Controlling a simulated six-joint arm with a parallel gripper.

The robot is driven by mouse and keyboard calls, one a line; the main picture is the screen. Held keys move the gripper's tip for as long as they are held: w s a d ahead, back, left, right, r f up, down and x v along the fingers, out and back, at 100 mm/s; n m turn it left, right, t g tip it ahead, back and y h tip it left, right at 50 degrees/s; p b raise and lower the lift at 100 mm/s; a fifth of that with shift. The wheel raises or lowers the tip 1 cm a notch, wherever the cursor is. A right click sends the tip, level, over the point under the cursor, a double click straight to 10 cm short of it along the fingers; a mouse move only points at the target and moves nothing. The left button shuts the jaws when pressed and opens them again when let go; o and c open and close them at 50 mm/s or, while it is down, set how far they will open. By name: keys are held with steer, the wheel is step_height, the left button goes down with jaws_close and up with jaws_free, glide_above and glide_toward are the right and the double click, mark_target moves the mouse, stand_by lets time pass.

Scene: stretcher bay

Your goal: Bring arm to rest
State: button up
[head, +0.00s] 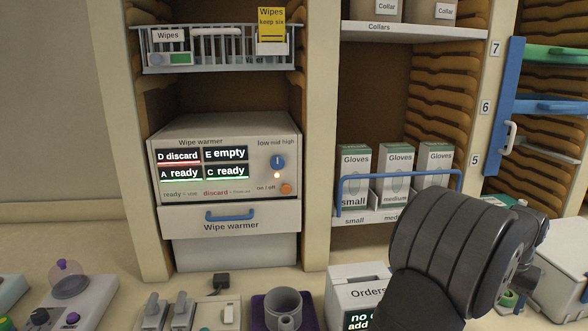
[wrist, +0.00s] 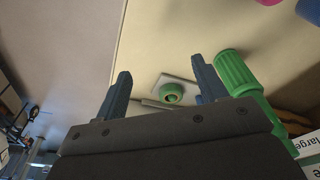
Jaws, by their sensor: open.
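My arm, dark grey, shows at the lower right of the head view, in front of the glove shelf and beside the orders box. My gripper (wrist: 160,95) shows in the wrist view with its two blue-grey fingers spread apart. It is open, and nothing sits between the fingers. Beyond the fingers is a pale surface with a small light plate bearing a round green piece (wrist: 171,93). A green ribbed cylinder (wrist: 238,75) lies just right of the right finger; I cannot tell whether they touch. The fingertips cannot be made out in the head view.
The wipe warmer (head: 225,165) stands in the left bay below a wire basket (head: 220,50). Glove boxes (head: 397,175) stand behind a blue rail near my arm. An orders box (head: 352,290), a grey mug (head: 284,306) and switch panels (head: 190,312) crowd the front counter.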

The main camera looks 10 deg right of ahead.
steer(key=s+d+m, duration=0.1)
steer(key=s+d, duration=0.3)
steer(key=s, duration=0.4)
steer(key=w+f, duration=0.2)
steer(key=w, duration=0.1)
steer(key=w+f, duration=0.2)
steer(key=w, duration=0.1)
steer(key=w+f, duration=0.2)
steer(key=w, duration=0.1)
steer(key=shift+w+a, duration=0.2)
steer(key=shift+w, duration=0.2)
steer(key=s+r, duration=0.6)
steer(key=s, duration=0.3)
steer(key=w+a+n, duration=0.1)
steer(key=w+a, duration=0.2)
steer(key=w, duration=0.4)
steer(key=shift+w+a, duration=0.2)
steer(key=shift+a, duration=0.15)
